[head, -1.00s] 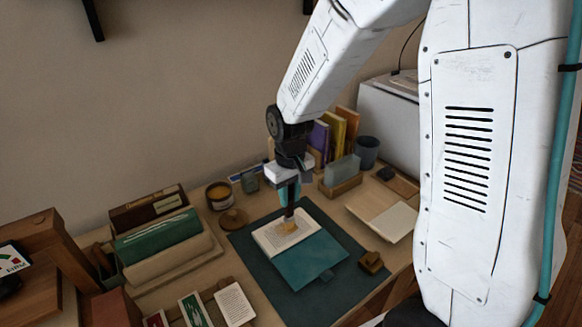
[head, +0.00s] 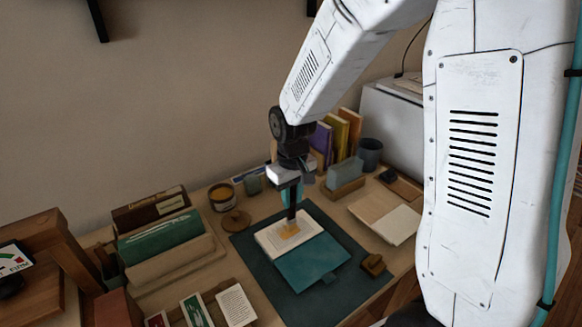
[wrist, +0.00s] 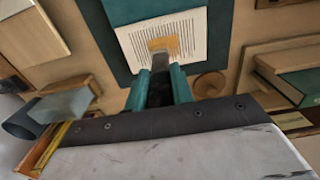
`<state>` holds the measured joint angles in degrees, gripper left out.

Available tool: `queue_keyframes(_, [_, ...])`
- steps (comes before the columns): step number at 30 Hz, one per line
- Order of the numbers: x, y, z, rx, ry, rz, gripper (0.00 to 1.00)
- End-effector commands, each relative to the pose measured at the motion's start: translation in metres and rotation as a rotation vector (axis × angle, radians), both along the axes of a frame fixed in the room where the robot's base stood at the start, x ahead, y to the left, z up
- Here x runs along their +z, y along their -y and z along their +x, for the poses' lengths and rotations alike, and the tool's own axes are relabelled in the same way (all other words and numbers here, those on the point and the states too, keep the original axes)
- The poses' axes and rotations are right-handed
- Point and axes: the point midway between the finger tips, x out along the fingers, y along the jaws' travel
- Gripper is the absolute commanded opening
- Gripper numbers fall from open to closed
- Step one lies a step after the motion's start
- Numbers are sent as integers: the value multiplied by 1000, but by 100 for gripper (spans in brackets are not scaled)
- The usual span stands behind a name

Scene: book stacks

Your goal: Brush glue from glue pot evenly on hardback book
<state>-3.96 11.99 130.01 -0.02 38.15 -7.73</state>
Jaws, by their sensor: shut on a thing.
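The hardback book lies open on a dark teal mat (head: 258,268), with a printed cream page (head: 270,241) and a teal cover (head: 312,263). A yellow-brown glue patch (head: 289,231) is on the page; it also shows in the wrist view (wrist: 166,45). My gripper (head: 292,190) is above the page, its teal fingers shut on a dark brush (head: 292,210). In the wrist view the brush (wrist: 158,62) points at the patch's edge; I cannot tell whether its hidden tip touches the paper. The glue pot (head: 221,196) stands open behind the mat, amber inside.
A round wooden lid (head: 235,221) lies between pot and mat. Books in a rack (head: 160,238) stand at left, with cards in front. A wooden block (head: 373,264) sits at the mat's right edge. An open pale book (head: 388,217) lies at right.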

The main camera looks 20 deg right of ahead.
Motion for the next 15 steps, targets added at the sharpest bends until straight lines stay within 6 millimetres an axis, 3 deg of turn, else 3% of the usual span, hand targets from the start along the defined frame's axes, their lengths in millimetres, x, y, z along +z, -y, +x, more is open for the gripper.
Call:
queue_keyframes(1, [15,-1,1,2,9,1,0])
queue_keyframes(15, [56,-2,0,3,4,1,0])
